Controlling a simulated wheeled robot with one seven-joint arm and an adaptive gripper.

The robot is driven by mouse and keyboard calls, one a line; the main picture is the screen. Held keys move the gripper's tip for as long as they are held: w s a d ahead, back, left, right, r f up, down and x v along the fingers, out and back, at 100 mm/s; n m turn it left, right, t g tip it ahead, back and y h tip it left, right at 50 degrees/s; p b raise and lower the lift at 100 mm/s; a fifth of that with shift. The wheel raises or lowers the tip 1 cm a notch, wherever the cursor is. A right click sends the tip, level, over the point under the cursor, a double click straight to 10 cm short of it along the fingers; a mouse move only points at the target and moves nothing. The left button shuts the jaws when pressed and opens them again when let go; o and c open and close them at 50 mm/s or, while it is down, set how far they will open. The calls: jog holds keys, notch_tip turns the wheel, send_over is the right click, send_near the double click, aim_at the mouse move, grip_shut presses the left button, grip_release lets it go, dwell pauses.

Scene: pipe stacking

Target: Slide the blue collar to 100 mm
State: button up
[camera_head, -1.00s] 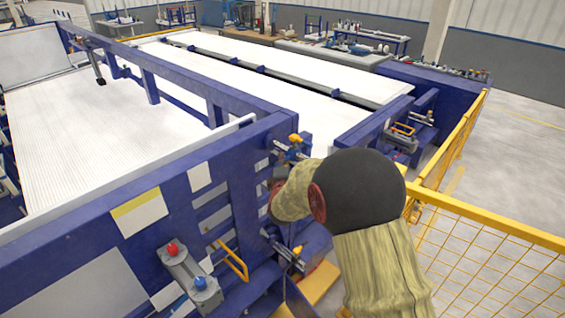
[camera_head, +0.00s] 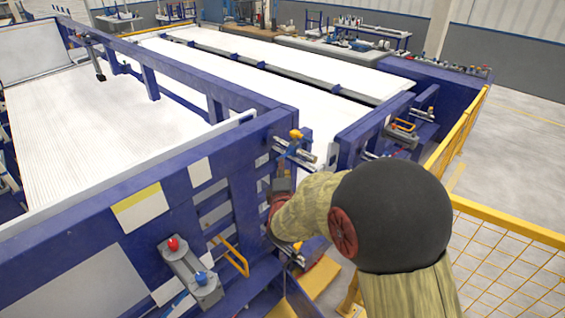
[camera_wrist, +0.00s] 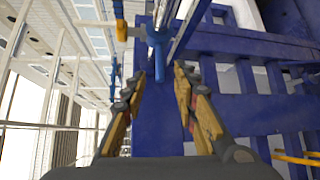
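In the wrist view a blue collar (camera_wrist: 157,38) with a downward stem sits on a rod, beside a yellow knob (camera_wrist: 122,31). No contact shows. In the head view the fingers are mostly hidden by my arm. I cannot read any scale.
The large blue frame (camera_head: 232,140) stands close beside my arm. A yellow mesh fence (camera_head: 510,250) stands at the right. A second rod fitting (camera_head: 402,132) is farther back.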

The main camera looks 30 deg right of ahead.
jog(key=shift+v, duration=1.8)
